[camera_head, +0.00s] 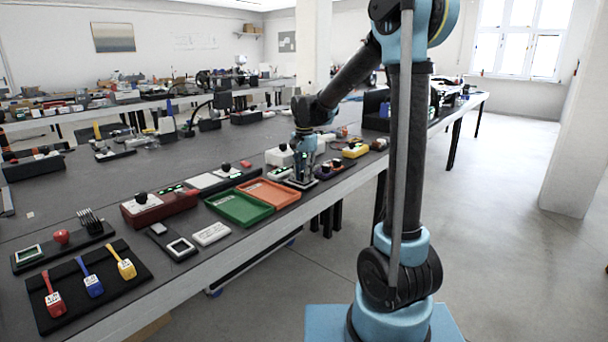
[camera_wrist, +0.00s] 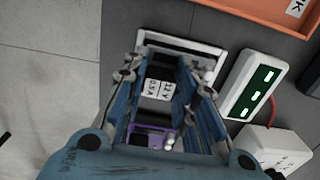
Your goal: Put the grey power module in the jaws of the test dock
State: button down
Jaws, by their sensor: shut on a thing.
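My gripper (camera_head: 301,178) is low over the table near its front edge, just right of the orange tray. In the wrist view my gripper (camera_wrist: 166,82) has its two blue fingers shut on a dark grey block, the power module (camera_wrist: 160,73), with a white label reading about 12V 0.5A. A white-rimmed dark frame (camera_wrist: 205,48), which looks like the test dock, lies just beyond and beneath the fingertips. The fingers hide part of it. I cannot tell whether the module touches it or sits between its jaws.
A white unit with a green display (camera_wrist: 256,88) and a red cable lies beside the frame. A white box (camera_wrist: 270,148) is close by. The orange tray (camera_head: 292,201) and green tray (camera_head: 227,219) lie to the left. A yellow item (camera_head: 355,151) is to the right.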

jog(key=shift+f, duration=0.35)
jog(key=c, duration=1.2)
grip_release()
notch_tip(320, 180, up, 12)
jog(key=shift+f, duration=0.1)
jog(key=shift+d, duration=0.1)
